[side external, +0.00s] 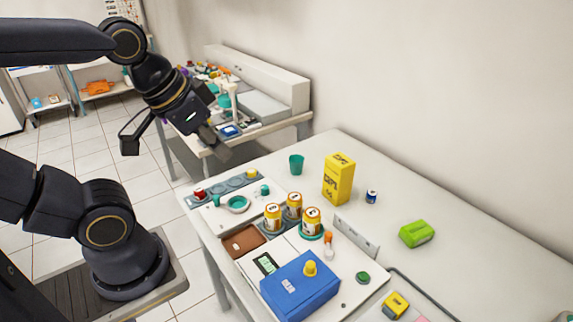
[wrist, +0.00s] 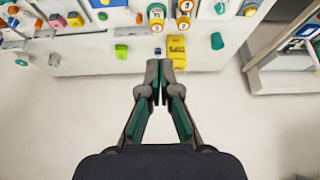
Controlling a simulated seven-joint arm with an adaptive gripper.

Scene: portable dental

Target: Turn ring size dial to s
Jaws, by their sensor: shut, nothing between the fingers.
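My gripper (side external: 221,150) is shut and empty, raised in the air beyond the left end of the white bench, well apart from everything on it. In the wrist view its fingertips (wrist: 160,82) meet over bare floor or wall. A yellow knob (side external: 310,268) stands on a blue box (side external: 299,288) at the front. I cannot tell which part is the ring size dial, and no size letter is readable.
Several yellow-and-white jars (side external: 273,217) stand mid-bench. A yellow box (side external: 339,178), a teal cup (side external: 296,164), a small blue can (side external: 371,196) and a green block (side external: 417,234) stand behind. A second cluttered table (side external: 301,120) is beyond my gripper. The bench's back right is mostly clear.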

